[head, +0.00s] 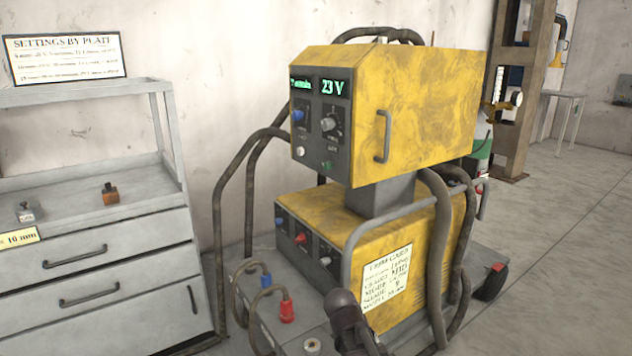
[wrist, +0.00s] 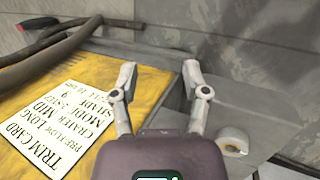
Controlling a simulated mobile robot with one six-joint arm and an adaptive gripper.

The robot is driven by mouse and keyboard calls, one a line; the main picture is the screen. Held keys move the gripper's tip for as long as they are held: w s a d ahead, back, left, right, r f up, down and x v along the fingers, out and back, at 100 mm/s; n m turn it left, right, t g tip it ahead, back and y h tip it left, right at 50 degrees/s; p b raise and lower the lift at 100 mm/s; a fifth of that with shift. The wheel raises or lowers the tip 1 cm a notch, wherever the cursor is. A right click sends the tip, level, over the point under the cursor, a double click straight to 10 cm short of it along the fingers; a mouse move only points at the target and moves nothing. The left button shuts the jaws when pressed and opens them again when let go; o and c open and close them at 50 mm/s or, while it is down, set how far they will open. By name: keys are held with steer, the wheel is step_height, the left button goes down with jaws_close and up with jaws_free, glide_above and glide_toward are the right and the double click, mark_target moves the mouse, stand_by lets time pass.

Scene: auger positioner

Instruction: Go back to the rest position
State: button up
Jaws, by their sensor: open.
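My gripper (wrist: 158,82) shows in the wrist view with its two pale fingers spread apart and nothing between them. Beyond the fingers are the worn yellow top of the lower machine box (wrist: 150,85) and a grey surface to its right. A white trim card (wrist: 50,130) lies on the yellow face at the left of that view. In the head view, a dark part of my arm shows at the bottom middle, in front of the yellow welding machine (head: 420,95); the fingertips cannot be made out there.
Thick dark hoses (head: 440,255) and a grey tube rail run around the machine. Blue and red plugs (head: 287,310) sit on its base. A grey drawer cabinet (head: 100,245) stands at left under a settings sign (head: 65,58). Floor at right is clear.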

steer(key=s+d+m+g+y+p, duration=0.1)
steer(key=s+d+m+y+p, duration=0.1)
steer(key=s+d+m+y, duration=0.4)
step_height(320, 180, up, 38)
steer(key=a+m+h+p, duration=0.1)
steer(key=a+p, duration=0.1)
steer(key=p, duration=3.5)
steer(key=shift+s+a+p, duration=0.2)
steer(key=shift+s+p, duration=0.1)
steer(key=shift+p, duration=0.05)
